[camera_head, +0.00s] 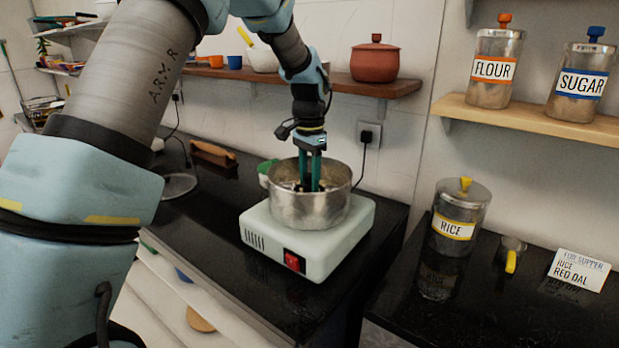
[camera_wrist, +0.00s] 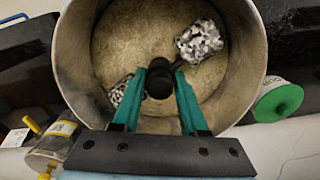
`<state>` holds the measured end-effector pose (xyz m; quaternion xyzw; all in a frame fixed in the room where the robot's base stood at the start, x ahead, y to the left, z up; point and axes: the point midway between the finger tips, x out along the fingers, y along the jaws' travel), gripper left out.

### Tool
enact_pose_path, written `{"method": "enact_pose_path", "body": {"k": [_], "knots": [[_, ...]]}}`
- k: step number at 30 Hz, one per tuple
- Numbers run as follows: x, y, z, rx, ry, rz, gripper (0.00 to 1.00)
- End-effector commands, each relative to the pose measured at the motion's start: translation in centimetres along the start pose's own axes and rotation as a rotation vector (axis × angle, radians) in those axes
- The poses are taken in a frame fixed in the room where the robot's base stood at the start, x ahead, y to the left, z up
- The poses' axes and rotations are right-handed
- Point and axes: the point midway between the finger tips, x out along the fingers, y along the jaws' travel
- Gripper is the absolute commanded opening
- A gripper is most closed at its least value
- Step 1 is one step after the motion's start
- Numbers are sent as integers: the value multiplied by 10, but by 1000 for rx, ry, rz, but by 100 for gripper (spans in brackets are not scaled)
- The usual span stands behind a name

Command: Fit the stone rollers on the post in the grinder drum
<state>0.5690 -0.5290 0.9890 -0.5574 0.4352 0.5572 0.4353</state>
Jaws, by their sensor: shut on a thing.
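The steel grinder drum (camera_head: 310,211) stands on its pale base (camera_head: 345,235) with a red switch. My gripper (camera_head: 311,186) reaches straight down into it. In the wrist view my teal fingers (camera_wrist: 160,80) are closed on the black hub (camera_wrist: 158,86) of the stone rollers. One speckled roller (camera_wrist: 199,39) shows at upper right and the other (camera_wrist: 119,91) at left, partly behind a finger. Both are inside the drum's rim, over its pale floor. The post is hidden below the hub, so I cannot tell whether the hub is around it.
A green-lidded container (camera_wrist: 278,101) stands close to the drum. The rice canister (camera_head: 459,210), a small cup (camera_head: 512,252) and a note card (camera_head: 579,268) are on the right counter. A shelf (camera_head: 335,82) with a brown pot (camera_head: 375,60) is behind my arm.

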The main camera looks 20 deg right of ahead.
Motion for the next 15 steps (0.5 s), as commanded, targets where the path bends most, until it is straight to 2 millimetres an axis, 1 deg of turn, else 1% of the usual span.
{"method": "enact_pose_path", "body": {"k": [8,15], "knots": [[-2,0,-1,0,2,-2,0],[2,0,0,0,2,-1,0]]}}
